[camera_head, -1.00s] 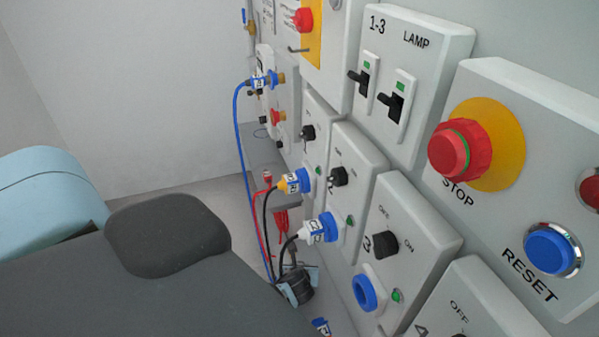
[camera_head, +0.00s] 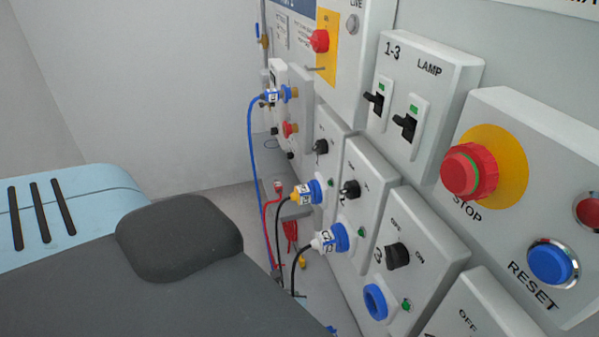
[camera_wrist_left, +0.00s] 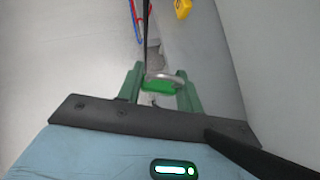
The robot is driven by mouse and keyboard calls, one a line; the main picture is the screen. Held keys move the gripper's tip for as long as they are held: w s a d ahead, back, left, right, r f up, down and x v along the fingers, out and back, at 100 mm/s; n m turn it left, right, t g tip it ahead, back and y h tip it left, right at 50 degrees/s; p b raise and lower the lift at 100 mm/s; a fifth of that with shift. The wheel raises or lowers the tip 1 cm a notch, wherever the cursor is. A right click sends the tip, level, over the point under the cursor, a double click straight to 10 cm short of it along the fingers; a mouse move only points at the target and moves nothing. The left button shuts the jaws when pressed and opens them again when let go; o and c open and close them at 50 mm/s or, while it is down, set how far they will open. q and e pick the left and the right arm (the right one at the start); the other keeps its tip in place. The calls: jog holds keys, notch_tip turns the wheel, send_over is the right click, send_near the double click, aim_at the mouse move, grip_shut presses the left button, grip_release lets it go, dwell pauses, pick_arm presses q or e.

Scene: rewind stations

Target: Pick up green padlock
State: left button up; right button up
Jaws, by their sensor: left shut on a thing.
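The green padlock (camera_wrist_left: 158,87) shows in the left wrist view with its silver shackle (camera_wrist_left: 164,76) towards the top. It sits between the green fingers of my left gripper (camera_wrist_left: 160,90), which is shut on it. The lower part of the padlock is hard to make out behind the gripper's dark bar. In the head view my own grey and light blue arm fills the lower left, and neither the padlock nor a gripper can be made out. My right gripper is not in view.
Panels with switches, a red stop button (camera_head: 469,170) and a blue reset button (camera_head: 550,264) line the right wall. Plugs with cables (camera_head: 331,239) stick out from the panels. Hanging red leads (camera_head: 290,235) and a small yellow object (camera_head: 302,263) are near the floor. The left wall is bare.

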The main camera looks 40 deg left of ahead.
pick_arm(q)
jog(key=s, duration=0.5)
jog(key=shift+s+d+r, duration=0.1)
jog(key=shift+d+r, duration=0.15)
jog(key=shift+d, duration=0.1)
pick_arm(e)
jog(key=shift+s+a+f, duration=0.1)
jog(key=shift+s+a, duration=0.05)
pick_arm(q)
jog(key=shift+s, duration=0.1)
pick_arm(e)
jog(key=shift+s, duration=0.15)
